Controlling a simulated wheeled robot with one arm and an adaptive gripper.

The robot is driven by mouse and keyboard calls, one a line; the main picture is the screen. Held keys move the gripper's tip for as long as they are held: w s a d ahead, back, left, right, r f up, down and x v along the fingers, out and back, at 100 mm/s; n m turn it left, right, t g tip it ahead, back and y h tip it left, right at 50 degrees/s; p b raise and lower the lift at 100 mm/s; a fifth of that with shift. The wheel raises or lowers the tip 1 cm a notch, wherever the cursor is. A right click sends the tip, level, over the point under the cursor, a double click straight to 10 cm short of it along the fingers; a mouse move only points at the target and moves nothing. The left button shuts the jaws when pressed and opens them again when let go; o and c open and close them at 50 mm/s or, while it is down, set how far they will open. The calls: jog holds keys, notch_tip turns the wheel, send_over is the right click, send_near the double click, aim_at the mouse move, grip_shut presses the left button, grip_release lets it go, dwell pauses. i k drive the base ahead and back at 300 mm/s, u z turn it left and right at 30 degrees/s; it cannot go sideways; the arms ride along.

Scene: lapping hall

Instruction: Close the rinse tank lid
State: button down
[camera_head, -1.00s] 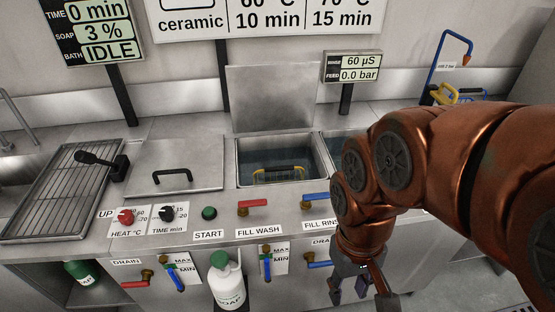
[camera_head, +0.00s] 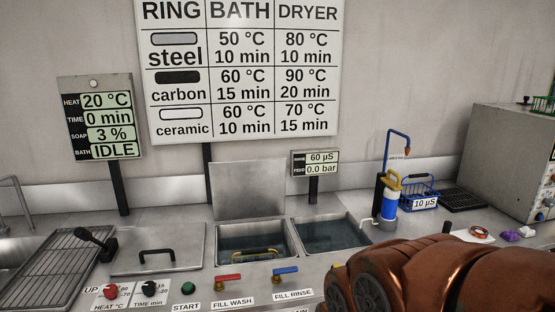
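Two open water-filled tanks sit side by side in the steel counter: a middle tank (camera_head: 254,229) with a yellow-handled basket (camera_head: 257,253) inside, and a right tank (camera_head: 334,222). A plain metal lid (camera_head: 248,190) stands upright behind the middle tank. No raised panel shows behind the right tank. A flat lid (camera_head: 190,238) with a black handle (camera_head: 157,254) lies on the counter to the left. The FILL RINSE label (camera_head: 293,294) is below the tanks; I cannot tell from it which lid is the rinse lid. My arm fills the lower right; my gripper is out of view.
A display (camera_head: 315,163) on a post stands behind the tanks. A blue-and-white cylinder (camera_head: 390,206), a blue basket (camera_head: 420,190) and a grey machine (camera_head: 508,155) are to the right. A wire rack (camera_head: 50,268) is at the left. Red and blue fill levers (camera_head: 286,271) line the front.

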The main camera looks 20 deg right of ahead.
aim_at(247, 188)
jog(key=u, duration=0.3)
jog(key=i, duration=1.15)
jog(key=z, duration=0.5)
